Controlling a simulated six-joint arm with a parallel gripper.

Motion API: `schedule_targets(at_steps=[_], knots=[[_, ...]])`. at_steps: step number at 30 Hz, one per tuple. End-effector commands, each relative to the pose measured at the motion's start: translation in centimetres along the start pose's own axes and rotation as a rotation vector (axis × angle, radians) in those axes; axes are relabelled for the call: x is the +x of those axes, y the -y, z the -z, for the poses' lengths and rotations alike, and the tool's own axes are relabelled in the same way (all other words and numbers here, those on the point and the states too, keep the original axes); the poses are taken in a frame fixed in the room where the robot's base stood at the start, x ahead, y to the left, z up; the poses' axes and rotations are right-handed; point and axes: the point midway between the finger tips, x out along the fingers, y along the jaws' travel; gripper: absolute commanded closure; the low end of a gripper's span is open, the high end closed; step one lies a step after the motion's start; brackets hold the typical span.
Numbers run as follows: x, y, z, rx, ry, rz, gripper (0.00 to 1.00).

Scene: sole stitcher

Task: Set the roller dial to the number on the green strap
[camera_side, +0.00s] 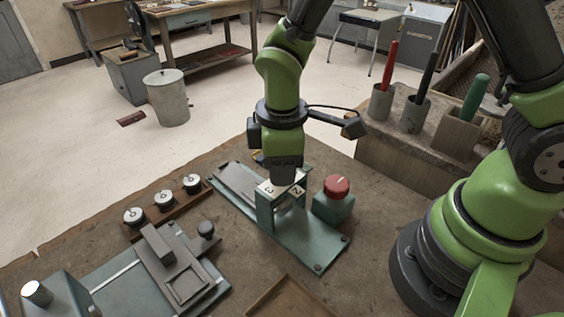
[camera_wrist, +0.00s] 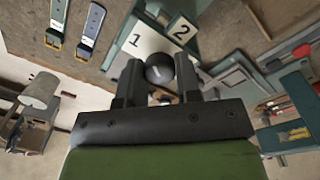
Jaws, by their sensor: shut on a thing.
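My gripper (camera_wrist: 158,66) is shut on the dark round knob (camera_wrist: 160,70) of the roller dial, with one finger on each side. In the side view my gripper (camera_side: 284,181) points down at the top of the green roller stand and hides the knob. White number plates surround the dial; in the wrist view I see a 1 (camera_wrist: 135,40) and a 2 (camera_wrist: 181,31). The pointer's setting is not clear.
A red button (camera_side: 336,186) on a green box stands just right of the dial. A rack with several spools (camera_side: 164,199) and a grey sliding plate (camera_side: 185,268) lie to the left. Upright tools in holders (camera_side: 416,115) stand at back right. An empty wooden tray (camera_side: 289,302) is in front.

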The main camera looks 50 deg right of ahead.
Motion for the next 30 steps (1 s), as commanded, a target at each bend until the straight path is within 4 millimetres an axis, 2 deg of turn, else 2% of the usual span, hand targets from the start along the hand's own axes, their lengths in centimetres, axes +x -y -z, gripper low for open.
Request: schedule_targets(at_steps=[18, 30], knots=[[-0.08, -0.08, 0.11, 0.582, 0.02, -0.001, 0.92], [-0.09, -0.1, 0.12, 0.868, 0.031, 0.0, 0.92]])
